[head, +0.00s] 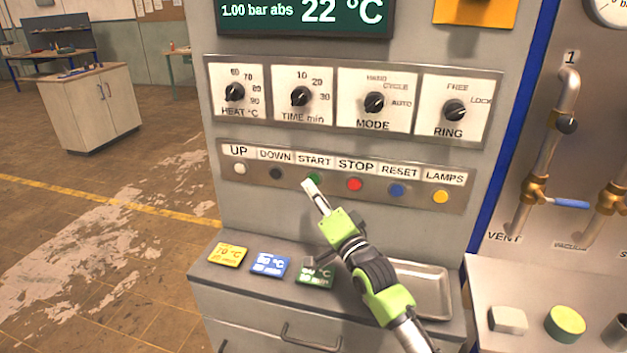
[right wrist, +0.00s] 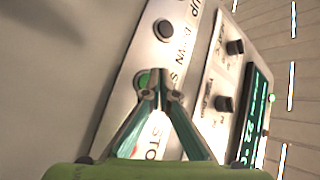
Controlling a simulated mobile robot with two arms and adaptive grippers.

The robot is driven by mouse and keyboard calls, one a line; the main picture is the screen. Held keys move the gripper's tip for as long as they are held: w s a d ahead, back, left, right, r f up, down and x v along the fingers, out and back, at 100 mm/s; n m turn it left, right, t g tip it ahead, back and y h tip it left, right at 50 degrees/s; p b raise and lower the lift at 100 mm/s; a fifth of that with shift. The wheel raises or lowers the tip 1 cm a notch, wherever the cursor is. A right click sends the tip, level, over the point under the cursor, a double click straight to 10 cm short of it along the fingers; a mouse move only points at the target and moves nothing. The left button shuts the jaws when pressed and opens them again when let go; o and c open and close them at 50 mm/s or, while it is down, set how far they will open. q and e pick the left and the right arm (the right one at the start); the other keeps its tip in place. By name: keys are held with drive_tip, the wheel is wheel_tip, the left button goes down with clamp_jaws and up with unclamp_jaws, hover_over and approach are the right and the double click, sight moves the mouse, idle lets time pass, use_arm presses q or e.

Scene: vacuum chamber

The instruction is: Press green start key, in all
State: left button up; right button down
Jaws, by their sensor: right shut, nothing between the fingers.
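The green start key (head: 315,179) sits under the START label in the row of keys on the panel, partly covered by my fingertips in the head view. My right gripper (head: 309,186) is shut and empty, its tips right at the key. In the right wrist view the green key (right wrist: 143,78) shows beside the closed fingertips (right wrist: 163,90), up and left of them. I cannot tell whether the tips touch it. My left gripper is not in view.
The black DOWN key (head: 276,173) and red STOP key (head: 354,184) flank the start key closely. Knobs (head: 301,96) sit above the row. Below, a ledge holds coloured cards (head: 270,265) and a metal tray (head: 433,291). Pipes with valves stand at the right.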

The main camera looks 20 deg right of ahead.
idle(0.7)
drive_tip(key=shift+w+d, duration=0.25)
drive_tip(key=shift+w, duration=0.1)
drive_tip(key=shift+w+d+b, duration=0.2)
drive_tip(key=shift+w+b, duration=0.1)
drive_tip(key=shift+w, duration=0.05)
idle(0.7)
drive_tip(key=shift+r, duration=0.1)
drive_tip(key=shift+s+a+p, duration=0.45)
drive_tip(key=shift+s+p, duration=0.2)
drive_tip(key=shift+s, duration=0.1)
